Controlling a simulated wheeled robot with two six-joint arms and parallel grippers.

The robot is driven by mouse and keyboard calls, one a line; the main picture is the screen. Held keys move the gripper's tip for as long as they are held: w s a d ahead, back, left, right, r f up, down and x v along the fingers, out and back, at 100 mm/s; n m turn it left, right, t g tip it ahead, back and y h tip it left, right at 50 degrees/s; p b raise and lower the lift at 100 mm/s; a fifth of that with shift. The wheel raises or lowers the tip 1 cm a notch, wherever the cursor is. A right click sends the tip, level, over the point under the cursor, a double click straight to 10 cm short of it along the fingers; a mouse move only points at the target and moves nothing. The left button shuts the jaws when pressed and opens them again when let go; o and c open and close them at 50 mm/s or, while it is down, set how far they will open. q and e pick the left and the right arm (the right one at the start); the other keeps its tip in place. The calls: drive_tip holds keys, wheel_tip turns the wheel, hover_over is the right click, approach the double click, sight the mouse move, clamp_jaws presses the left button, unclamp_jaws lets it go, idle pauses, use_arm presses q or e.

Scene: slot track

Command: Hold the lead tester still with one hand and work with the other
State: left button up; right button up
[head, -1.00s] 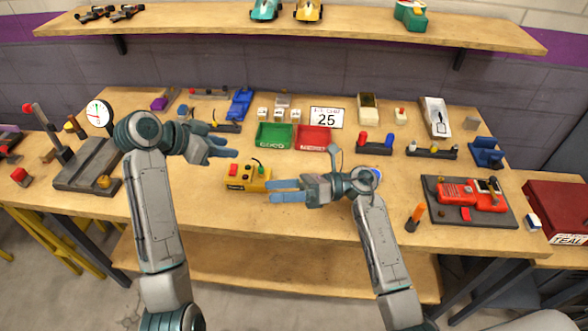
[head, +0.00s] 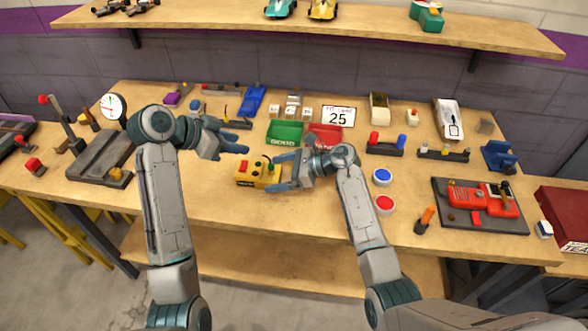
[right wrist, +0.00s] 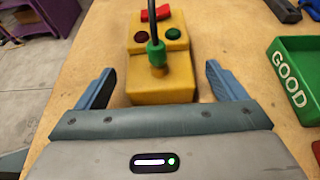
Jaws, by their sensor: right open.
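The lead tester appears to be the yellow box (head: 250,172) on the middle of the bench. In the right wrist view the yellow box (right wrist: 160,78) shows a red switch, two round buttons, and a green-based post with a black lead. My right gripper (head: 280,172) is open at the box's right end. Its fingers stand on either side of the near yellow part in the right wrist view (right wrist: 160,70), with visible gaps. My left gripper (head: 232,152) is open and empty above the bench, behind and left of the box.
A green GOOD tray (head: 285,133) and a red tray (head: 325,134) lie behind the box. Blue (head: 382,176) and red (head: 384,204) round buttons sit right of my right forearm. A dark board with a red device (head: 484,196) is farther right. Bench in front is clear.

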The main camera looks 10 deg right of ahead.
sight(275, 173)
drive_tip(key=shift+x, duration=1.55)
drive_tip(key=c, duration=1)
drive_tip(key=o, duration=0.8)
drive_tip(key=c, duration=0.8)
